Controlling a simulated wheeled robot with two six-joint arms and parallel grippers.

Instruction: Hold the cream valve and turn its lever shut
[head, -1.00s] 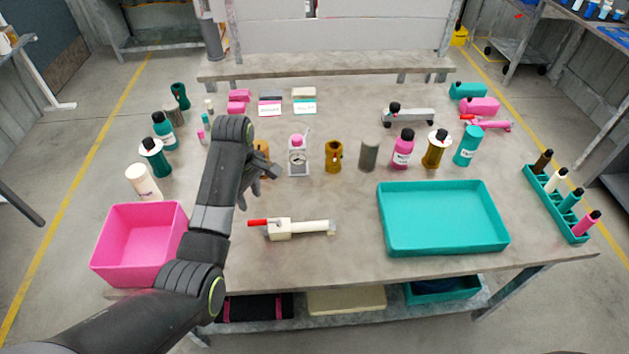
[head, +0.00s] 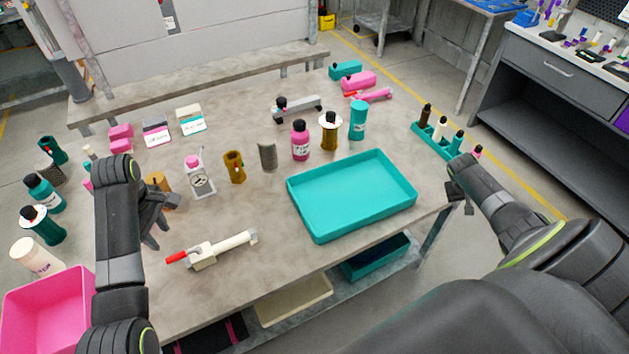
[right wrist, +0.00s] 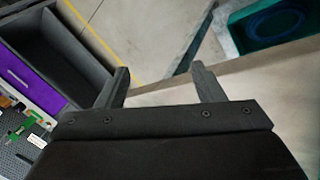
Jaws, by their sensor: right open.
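The cream valve (head: 222,248) lies on the table near its front edge. Its red lever (head: 176,257) sticks out from its left end, roughly in line with the body. My left gripper (head: 166,221) is open and empty above the table, behind and to the left of the valve, not touching it. My right gripper (head: 461,202) is at the table's right edge, far from the valve. In the right wrist view its two fingers (right wrist: 161,84) are spread with nothing between them; the valve is not in that view.
A teal tray (head: 318,229) lies right of the valve. A pink bin (head: 45,310) stands at front left. Several bottles and cylinders, among them a brown one (head: 234,168), stand behind the valve. A teal rack (head: 433,141) is at the right edge. The table around the valve is clear.

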